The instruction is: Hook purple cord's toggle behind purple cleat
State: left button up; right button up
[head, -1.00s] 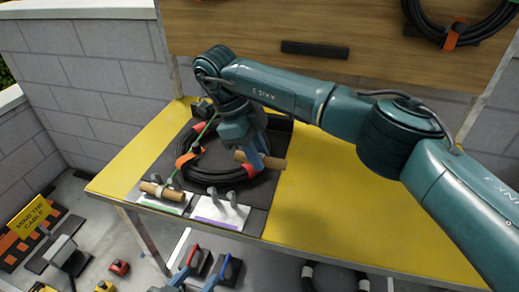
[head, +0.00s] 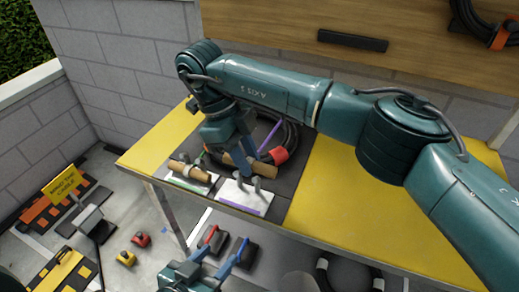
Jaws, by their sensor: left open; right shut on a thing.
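The purple cleat (head: 228,194) is a white plate with a purple edge stripe and grey prongs, at the table's front edge. My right gripper (head: 244,175) is shut on a wooden toggle (head: 266,171), just above and behind the purple cleat's prongs. The fingers hide part of the toggle and prongs, so I cannot tell whether they touch. The purple cord (head: 271,136) runs up from behind the toggle toward the black cable coil (head: 291,139). My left gripper (head: 228,240) is open and empty, low in front of the table.
The green-striped cleat (head: 185,183), left of the purple one, holds another wooden toggle (head: 191,172). The yellow tabletop (head: 330,200) is clear at right. A wooden panel (head: 290,25) stands behind the table. Several floor items, including a yellow sign (head: 63,184), lie at left.

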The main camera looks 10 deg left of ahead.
jog(key=shift+s+a, duration=0.65)
jog(key=shift+a, duration=0.15)
jog(key=shift+f+b, duration=2.5)
jog(key=shift+f, duration=0.75)
jog(key=o, duration=1.1)
jog(key=shift+s, duration=0.15)
jog(key=shift+c, duration=0.2)
jog(key=shift+r, duration=0.1)
